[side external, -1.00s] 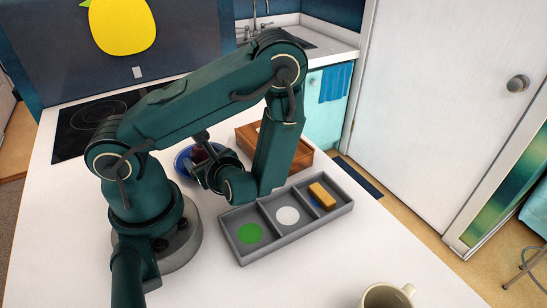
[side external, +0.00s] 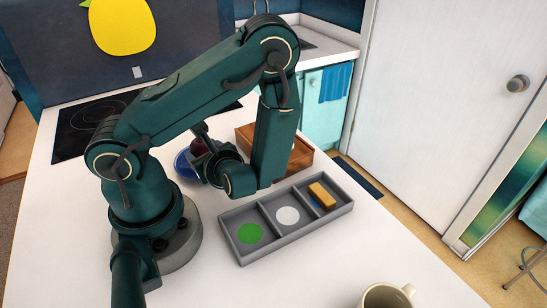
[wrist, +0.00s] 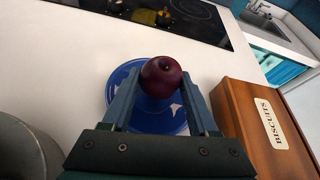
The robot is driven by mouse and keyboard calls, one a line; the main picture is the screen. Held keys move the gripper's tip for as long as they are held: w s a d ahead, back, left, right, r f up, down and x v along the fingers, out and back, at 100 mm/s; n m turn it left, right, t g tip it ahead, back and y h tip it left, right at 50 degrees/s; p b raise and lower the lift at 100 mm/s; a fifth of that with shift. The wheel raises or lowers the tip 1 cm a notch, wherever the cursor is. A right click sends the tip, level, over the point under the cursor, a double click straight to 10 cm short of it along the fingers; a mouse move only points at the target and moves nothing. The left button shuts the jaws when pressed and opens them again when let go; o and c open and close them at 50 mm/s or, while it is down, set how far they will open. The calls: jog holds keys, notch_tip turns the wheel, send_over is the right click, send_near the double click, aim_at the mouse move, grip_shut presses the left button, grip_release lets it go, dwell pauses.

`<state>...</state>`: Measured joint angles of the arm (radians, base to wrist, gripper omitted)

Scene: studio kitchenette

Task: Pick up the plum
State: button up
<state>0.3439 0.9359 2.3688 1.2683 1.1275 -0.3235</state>
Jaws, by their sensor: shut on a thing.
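The dark purple plum (wrist: 161,77) is between the two fingers of my gripper (wrist: 162,84) in the wrist view. The fingers are shut on its sides. The blue plate (wrist: 117,90) with pale marks lies behind and below the plum. In the side external view the plum (side external: 198,146) shows small beside my gripper (side external: 207,143), just over the blue plate (side external: 182,163). My arm hides part of the plate there. The plum looks raised a little above the plate; the exact gap is hard to tell.
A wooden biscuit box (wrist: 262,120) stands right of the plate. A grey three-compartment tray (side external: 240,258) holds a yellow-and-blue sponge (side external: 322,195). A cream mug (side external: 386,297) is at the front edge of view. A black cooktop (side external: 75,130) lies behind. The white counter is otherwise clear.

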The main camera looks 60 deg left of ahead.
aim_at(201, 144)
jog(key=shift+r, duration=4.3)
